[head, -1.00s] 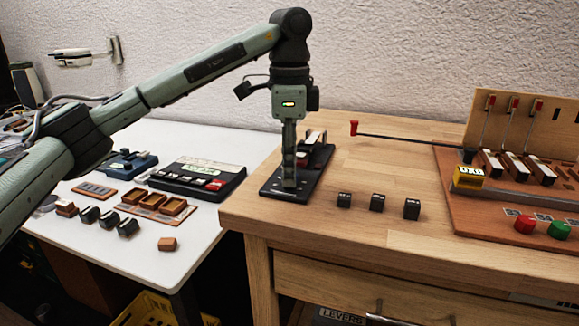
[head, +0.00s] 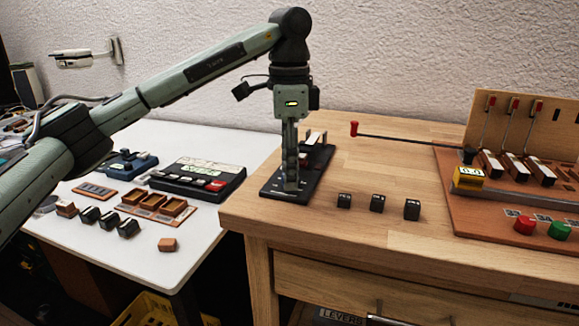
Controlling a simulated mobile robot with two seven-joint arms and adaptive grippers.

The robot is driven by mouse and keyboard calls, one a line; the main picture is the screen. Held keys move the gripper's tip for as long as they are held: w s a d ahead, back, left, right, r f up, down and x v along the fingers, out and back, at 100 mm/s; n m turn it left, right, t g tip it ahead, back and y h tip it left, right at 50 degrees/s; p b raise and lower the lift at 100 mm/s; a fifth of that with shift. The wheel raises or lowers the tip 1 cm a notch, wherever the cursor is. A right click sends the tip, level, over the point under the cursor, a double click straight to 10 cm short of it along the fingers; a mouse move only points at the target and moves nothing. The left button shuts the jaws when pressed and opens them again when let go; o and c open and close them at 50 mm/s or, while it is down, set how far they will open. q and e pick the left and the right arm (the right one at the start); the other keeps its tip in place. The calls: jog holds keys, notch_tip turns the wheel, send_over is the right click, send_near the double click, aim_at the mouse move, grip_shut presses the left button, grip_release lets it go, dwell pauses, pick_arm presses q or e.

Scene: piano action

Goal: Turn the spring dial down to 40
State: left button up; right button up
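My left gripper (head: 290,186) points straight down over the front part of a dark flat plate (head: 272,186) at the left edge of the wooden bench. Its fingers look close together, but I cannot tell whether they are shut on anything. Small pale marks show on the plate around the fingertips. A pale part (head: 314,138) stands at the back of the plate. I cannot make out the spring dial or its reading; the gripper covers part of the plate. My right gripper is not in view.
A long rod with a red knob (head: 354,128) reaches over the bench from a lever board (head: 450,195). A black keypad device (head: 222,190) lies on the white table.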

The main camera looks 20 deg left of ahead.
pick_arm(q)
notch_tip(320, 180, up, 12)
dwell(0.7)
